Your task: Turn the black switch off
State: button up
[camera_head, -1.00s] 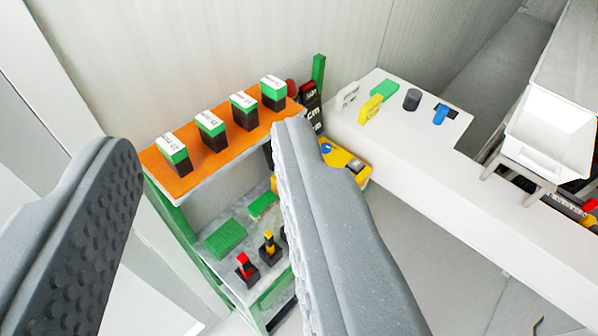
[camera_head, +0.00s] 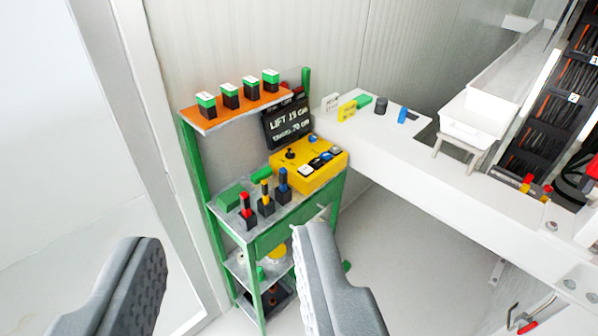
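A yellow control box (camera_head: 322,181) sits on the middle shelf of a green rack. A small black switch or lever (camera_head: 290,153) stands up near its left end. Other small black, white and blue controls (camera_head: 321,160) are on its top, too small to tell apart. I cannot tell which control is the black switch, or its position. My gripper (camera_head: 230,240) is open and empty, with its two grey fingers wide apart at the bottom of the picture. It is in front of the rack and apart from the box.
Red, yellow and blue levers (camera_head: 266,197) on black bases stand left of the box. Several green-and-black blocks (camera_head: 230,95) line the orange top shelf (camera_head: 212,121). A black sign (camera_head: 287,124) is behind the box. A white beam (camera_head: 425,165) runs along the right.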

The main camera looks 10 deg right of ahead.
aim_at(290, 156)
jog(key=u, duration=0.4)
jog(key=i, duration=1.85)
jog(key=z, duration=0.75)
jog(key=i, duration=0.35)
jog(key=z, duration=0.25)
